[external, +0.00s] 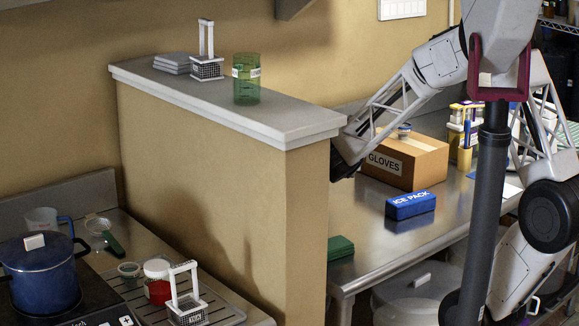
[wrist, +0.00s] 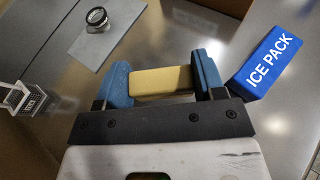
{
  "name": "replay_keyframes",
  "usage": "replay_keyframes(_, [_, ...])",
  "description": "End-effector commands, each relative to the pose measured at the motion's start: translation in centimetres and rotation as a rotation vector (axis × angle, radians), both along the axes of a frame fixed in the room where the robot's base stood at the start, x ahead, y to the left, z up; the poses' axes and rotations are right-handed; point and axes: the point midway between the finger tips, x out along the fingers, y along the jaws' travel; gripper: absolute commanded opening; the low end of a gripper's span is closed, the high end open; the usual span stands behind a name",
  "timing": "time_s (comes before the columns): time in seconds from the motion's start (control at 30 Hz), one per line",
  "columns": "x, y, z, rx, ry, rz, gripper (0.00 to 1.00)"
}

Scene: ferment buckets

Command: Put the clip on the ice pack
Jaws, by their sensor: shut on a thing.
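The blue ice pack (external: 410,205) lies on the steel table in front of the gloves box, its white lettering showing. It also shows at the right of the wrist view (wrist: 268,62), to the right of my gripper and apart from it. My gripper (wrist: 163,80) has blue fingers shut on a plain tan block, which I take to be the clip (wrist: 162,82). The clip spans between the two fingers. In the external view my fingers and the clip are hidden behind the partition wall.
The partition wall (external: 225,190) stands left of the steel table, with a green cup (external: 246,80) and a wire basket (external: 207,66) on its ledge. The gloves box (external: 400,160) stands behind the ice pack. A grey sheet (wrist: 107,32) bears a small round jar (wrist: 97,18). Table around the ice pack is clear.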

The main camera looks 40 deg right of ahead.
Motion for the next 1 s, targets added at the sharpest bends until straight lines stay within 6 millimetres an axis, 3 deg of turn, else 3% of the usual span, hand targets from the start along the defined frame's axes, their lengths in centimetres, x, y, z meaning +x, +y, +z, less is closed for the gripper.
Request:
replay_keyframes(0.3, [-11.7,-3.7,-1.4,0.0,0.0,-0.325,0.41])
replay_keyframes(0.6, [-21.3,-4.9,-2.8,-0.001,0.0,-0.568,0.41])
replay_keyframes(0.8, [-24.4,-5.0,-3.3,0.0,-0.001,-0.646,0.41])
replay_keyframes(1.0, [-25.1,-5.0,-3.4,-0.001,0.0,-0.664,0.41])
